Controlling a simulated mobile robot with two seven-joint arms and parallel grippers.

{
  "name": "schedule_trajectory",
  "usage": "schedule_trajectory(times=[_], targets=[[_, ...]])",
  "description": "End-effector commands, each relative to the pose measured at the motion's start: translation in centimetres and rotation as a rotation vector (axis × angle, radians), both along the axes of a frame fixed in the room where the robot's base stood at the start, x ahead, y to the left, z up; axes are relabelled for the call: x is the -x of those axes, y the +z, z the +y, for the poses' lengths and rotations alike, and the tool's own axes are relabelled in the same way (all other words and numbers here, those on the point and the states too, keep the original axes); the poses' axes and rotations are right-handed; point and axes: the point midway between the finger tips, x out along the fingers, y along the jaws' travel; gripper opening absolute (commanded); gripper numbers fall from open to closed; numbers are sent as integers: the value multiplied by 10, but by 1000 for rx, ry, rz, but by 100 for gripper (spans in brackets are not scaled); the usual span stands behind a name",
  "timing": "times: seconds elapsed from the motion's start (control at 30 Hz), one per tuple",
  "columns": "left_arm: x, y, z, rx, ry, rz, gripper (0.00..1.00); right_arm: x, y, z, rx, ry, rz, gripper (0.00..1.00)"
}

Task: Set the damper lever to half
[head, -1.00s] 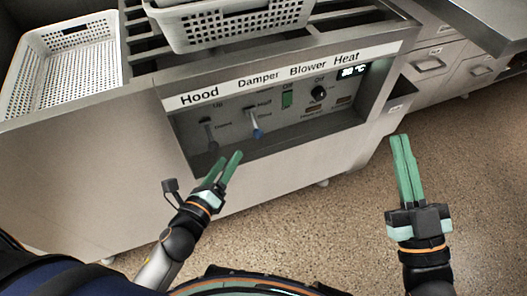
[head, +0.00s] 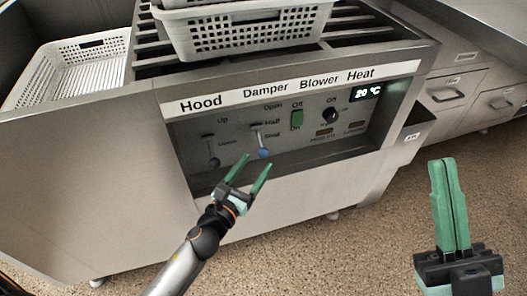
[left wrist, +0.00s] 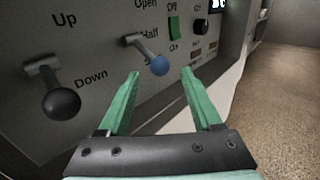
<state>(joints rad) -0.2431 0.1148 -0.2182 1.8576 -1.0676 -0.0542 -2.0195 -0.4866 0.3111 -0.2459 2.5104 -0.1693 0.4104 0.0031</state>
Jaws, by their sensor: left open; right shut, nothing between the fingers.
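The damper lever (head: 264,153) has a blue knob and sits under the Damper label, beside the marks Open, Half and Shut. Its knob points down, near the Shut mark, in the head view. It also shows in the left wrist view (left wrist: 159,65), just beyond and between the fingertips, not touching them. My left gripper (head: 251,173) is open and empty, just below and in front of the blue knob; it also shows in the left wrist view (left wrist: 161,72). My right gripper (head: 449,162) is shut and empty, off to the right of the panel above the floor.
The hood lever (head: 214,162) with a dark knob stands left of the damper lever. A green blower switch (head: 296,120) and a black heat knob (head: 331,115) lie to the right. White perforated baskets (head: 245,36) (head: 36,97) rest above and at left.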

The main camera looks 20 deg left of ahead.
Motion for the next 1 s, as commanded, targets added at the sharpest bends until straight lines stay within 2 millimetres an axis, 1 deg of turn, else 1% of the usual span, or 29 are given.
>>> schedule_trajectory(times=[0.03, 0.1, 0.3, 0.5, 0.73, 0.77, 1.0], targets=[[-10, 1, -1, -2, 1, -2, 66, 0, 0, 0, 1, -1, 0, 0], [-21, 1, -4, 0, 0, -2, 66, 0, -1, 0, 0, 0, 1, 0], [-43, -1, -8, -1, 1, 0, 66, 0, -3, 0, -1, 1, 2, 0], [-52, 0, -10, 2, 1, 1, 66, 0, -3, 0, -2, 1, 4, 0], [-52, 0, -10, 2, 1, 1, 66, -1, -4, 0, -2, 1, 5, 0], [-52, 0, -10, 2, 1, 1, 65, -1, -4, 0, -3, 2, 6, 0], [-52, 0, -10, 2, 1, 1, 38, 0, -4, 0, -2, 2, 6, 0]])
